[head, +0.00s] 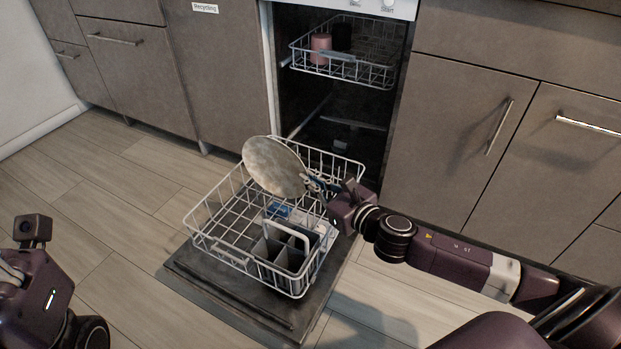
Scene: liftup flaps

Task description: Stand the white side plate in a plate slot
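A pale round side plate (272,166) is tilted above the back part of the dishwasher's pulled-out lower rack (204,214). My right gripper (314,184) is at the plate's right edge and appears shut on it. The plate hides the rack wires behind it, so I cannot tell whether its lower edge touches them. My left arm (45,285) shows at the lower left; its gripper fingers are not visible.
The dishwasher door (205,290) lies open under the rack. A grey cutlery basket (283,250) stands in the rack's front right part. The upper rack (375,74) holds a pink cup (320,48) and a dark one. Cabinets (480,130) flank the dishwasher.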

